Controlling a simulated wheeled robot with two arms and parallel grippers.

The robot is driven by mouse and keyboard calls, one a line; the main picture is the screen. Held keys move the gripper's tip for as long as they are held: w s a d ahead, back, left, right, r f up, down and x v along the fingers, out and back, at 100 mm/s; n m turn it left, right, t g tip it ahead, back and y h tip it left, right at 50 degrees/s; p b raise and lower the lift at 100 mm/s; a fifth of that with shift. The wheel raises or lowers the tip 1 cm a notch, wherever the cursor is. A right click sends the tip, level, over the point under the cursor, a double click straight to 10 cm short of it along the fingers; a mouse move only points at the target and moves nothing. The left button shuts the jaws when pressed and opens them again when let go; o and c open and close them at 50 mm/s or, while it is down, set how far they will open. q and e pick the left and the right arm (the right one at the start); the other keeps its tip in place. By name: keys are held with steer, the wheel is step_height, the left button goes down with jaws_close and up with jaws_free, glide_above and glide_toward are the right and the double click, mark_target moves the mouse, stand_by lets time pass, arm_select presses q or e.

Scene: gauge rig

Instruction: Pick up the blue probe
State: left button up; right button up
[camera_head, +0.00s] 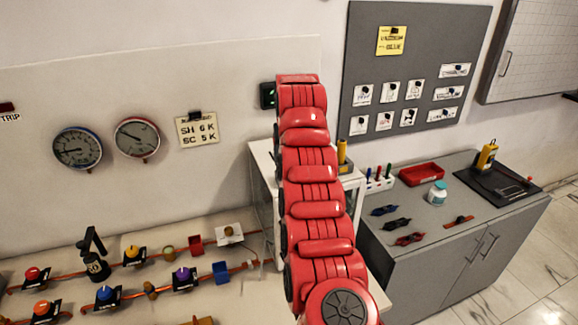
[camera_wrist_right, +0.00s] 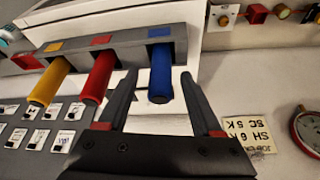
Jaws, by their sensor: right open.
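The blue probe (camera_wrist_right: 160,75) is a blue cylinder in a grey rack (camera_wrist_right: 130,38) with a blue label, beside a red probe (camera_wrist_right: 99,77) and a yellow probe (camera_wrist_right: 48,82). My right gripper (camera_wrist_right: 158,74) is open and empty. Its two fingers lie on either side of the blue probe in the wrist view, with gaps on both sides; I cannot tell whether they are level with it in depth. In the head view my red arm hides the blue probe and the gripper. My left gripper is not in view.
Two gauges (camera_head: 137,139) and a card (camera_head: 198,130) are on the wall. Several valves (camera_head: 184,277) stand on pipes at lower left. A grey cabinet at right carries a red tray (camera_head: 421,174), a jar (camera_head: 437,193) and goggles (camera_head: 397,224).

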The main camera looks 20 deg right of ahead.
jaws_close()
steer(key=shift+r, duration=0.15)
stand_by(0.5)
